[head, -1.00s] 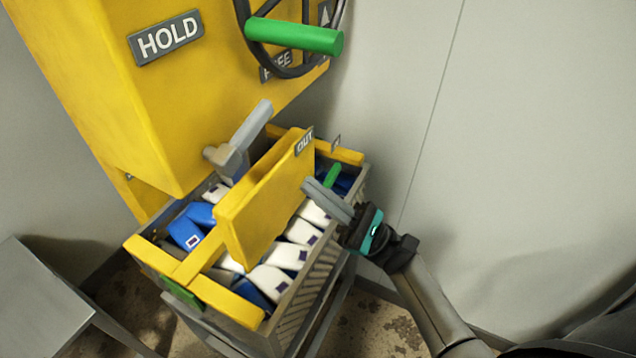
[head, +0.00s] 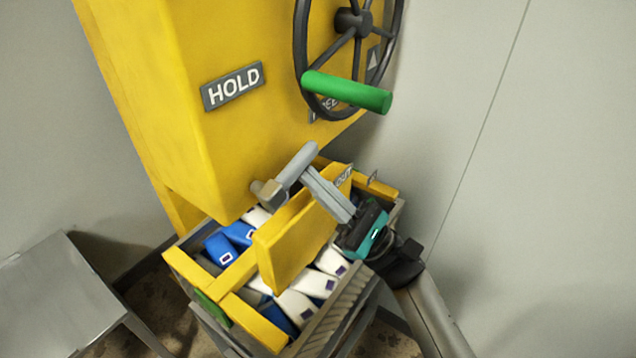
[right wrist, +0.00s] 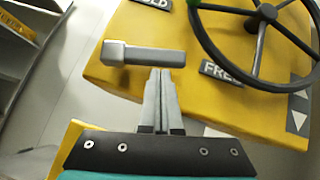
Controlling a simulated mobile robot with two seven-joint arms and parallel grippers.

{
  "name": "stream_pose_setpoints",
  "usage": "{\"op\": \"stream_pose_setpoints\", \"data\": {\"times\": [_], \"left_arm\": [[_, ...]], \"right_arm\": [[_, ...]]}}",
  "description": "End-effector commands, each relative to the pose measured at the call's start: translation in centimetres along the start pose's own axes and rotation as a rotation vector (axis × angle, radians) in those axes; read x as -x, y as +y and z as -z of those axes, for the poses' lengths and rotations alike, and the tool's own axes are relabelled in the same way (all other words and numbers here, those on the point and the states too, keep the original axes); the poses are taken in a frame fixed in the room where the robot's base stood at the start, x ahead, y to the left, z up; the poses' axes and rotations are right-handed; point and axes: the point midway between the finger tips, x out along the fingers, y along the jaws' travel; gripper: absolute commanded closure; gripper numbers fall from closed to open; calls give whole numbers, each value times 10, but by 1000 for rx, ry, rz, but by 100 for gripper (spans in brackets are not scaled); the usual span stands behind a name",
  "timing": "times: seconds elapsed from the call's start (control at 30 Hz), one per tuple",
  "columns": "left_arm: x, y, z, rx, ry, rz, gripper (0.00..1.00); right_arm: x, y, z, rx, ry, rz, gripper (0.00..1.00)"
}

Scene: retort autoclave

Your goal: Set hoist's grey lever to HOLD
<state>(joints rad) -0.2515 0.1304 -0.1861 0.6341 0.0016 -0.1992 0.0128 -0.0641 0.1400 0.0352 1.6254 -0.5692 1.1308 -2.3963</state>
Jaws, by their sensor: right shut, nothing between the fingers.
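The hoist's grey lever (head: 294,164) juts from the lower part of the yellow housing. Its free end points up and right, toward the FREE plate (head: 328,104), partly hidden behind the handwheel. The HOLD plate (head: 233,86) is higher on the left. My right gripper (head: 309,173) is shut and empty, its fingertips right at the lever's side. In the right wrist view the lever (right wrist: 150,55) lies across just beyond the fingertips (right wrist: 160,73), its bar pointing right toward FREE (right wrist: 222,72). I cannot tell whether they touch. My left gripper is not in view.
A black handwheel (head: 302,50) with a green handle (head: 347,92) sits above the lever. Below stands a crate (head: 352,305) of blue and white packs, with a yellow panel (head: 290,250) above it. A grey table (head: 45,295) is at lower left.

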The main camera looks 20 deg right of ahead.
Motion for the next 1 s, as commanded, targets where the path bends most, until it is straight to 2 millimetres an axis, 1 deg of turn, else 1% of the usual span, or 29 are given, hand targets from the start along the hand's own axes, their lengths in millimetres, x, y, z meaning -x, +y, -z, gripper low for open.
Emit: {"op": "stream_pose_setpoints", "data": {"times": [0.67, 1.0], "left_arm": [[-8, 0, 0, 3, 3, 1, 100], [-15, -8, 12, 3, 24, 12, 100]], "right_arm": [[-2, -3, -2, 45, 0, -45, 100], [-4, -5, -5, 78, -2, -76, 100]]}}
